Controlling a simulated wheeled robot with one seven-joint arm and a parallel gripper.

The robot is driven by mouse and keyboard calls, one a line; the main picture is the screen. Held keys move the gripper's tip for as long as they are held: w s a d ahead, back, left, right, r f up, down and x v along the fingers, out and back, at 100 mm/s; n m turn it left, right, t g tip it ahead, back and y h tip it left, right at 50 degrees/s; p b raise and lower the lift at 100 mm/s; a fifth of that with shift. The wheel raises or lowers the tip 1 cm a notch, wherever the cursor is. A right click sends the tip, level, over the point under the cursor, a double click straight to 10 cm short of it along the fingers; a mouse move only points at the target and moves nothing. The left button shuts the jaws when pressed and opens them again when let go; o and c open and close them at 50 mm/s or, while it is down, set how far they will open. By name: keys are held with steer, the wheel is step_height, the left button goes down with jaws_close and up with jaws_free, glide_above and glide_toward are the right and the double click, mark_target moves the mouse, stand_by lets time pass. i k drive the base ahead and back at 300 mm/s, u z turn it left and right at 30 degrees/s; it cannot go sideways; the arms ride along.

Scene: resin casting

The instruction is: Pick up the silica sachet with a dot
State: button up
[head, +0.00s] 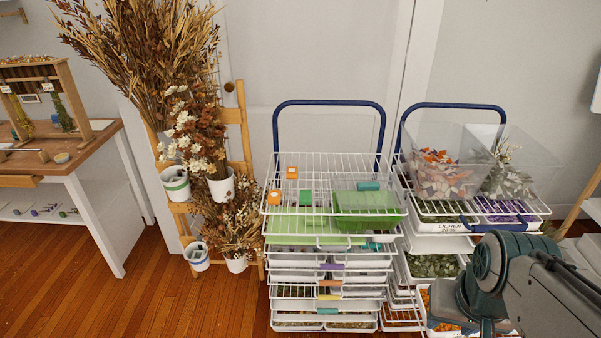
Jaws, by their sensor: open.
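I cannot make out a silica sachet with a dot in the head view. Small orange blocks (275,197), a green block (305,197) and a teal block (368,186) lie on the top wire shelf, but none of them can be told to be a sachet. A green basket (366,203) stands on the same shelf, and its inside is mostly hidden. My arm reaches in at the lower right, in front of the right rack. My gripper is not in view.
A wire drawer rack (322,160) with a blue handle stands in the middle. A second rack (490,228) beside it carries clear bins (520,165) of dried material. Dried flowers in pots (221,188) hang left. A wooden table (85,150) stands far left. Floor (180,300) is clear at front left.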

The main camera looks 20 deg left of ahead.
mark_target(274, 197)
steer(key=u, duration=2.1)
steer(key=i, duration=2.3)
steer(key=z, duration=3.9)
